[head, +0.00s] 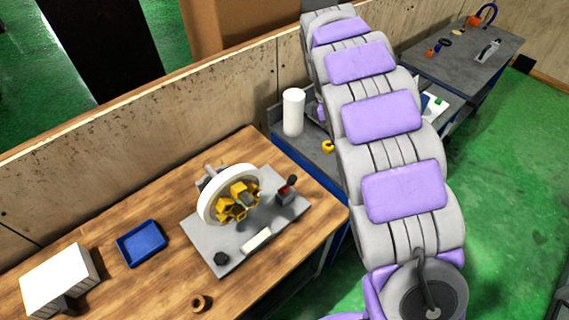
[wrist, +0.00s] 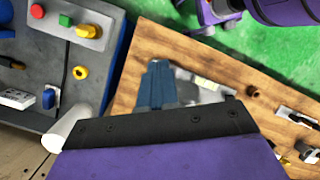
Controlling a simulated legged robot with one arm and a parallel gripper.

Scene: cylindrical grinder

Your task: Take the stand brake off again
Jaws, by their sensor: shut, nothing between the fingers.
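A grey plate (head: 214,246) lies on the wooden bench in the head view. It carries a white wheel (head: 216,200) with a yellow hub (head: 238,200), tilted toward me. A small lever with a red and black end (head: 288,187) stands at the plate's right; I cannot tell whether it is the stand brake. A dark knob (head: 221,258) and a pale block (head: 257,240) sit near the plate's front edge. My gripper (wrist: 158,68) is shut and empty in the wrist view, hiding part of the plate (wrist: 212,95). I cannot make it out in the head view.
A white cylinder (head: 293,112) stands beyond the wooden bench (head: 150,195). A panel with red and green buttons (wrist: 65,20) shows in the wrist view.

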